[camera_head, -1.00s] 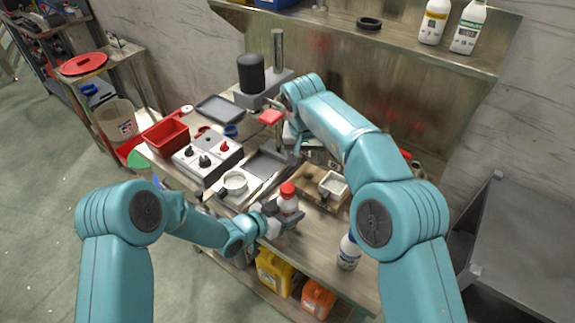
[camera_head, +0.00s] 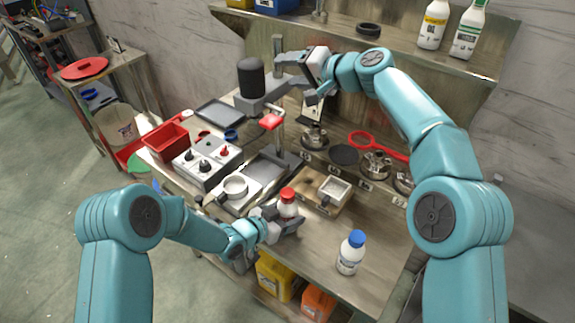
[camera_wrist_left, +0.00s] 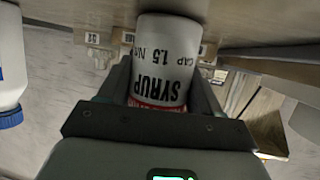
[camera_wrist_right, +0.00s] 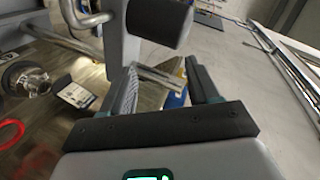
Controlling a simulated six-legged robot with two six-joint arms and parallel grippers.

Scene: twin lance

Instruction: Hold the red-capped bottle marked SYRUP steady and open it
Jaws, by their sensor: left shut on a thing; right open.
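The red-capped bottle (camera_head: 288,205) stands at the table's front edge in the head view, its red cap (camera_head: 288,194) on top. My left gripper (camera_head: 284,219) is shut around its body. The left wrist view shows the white bottle (camera_wrist_left: 162,65) upside down in the picture, with SYRUP on its label, between the fingers. My right gripper (camera_head: 294,68) is open, raised at the back of the table near the black cylinder, well away from the bottle. In the right wrist view the open fingers (camera_wrist_right: 165,85) have nothing between them.
A blue-capped bottle (camera_head: 350,253) stands right of the held bottle. Metal burners (camera_head: 376,163) and a red ring (camera_head: 378,146) lie right.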

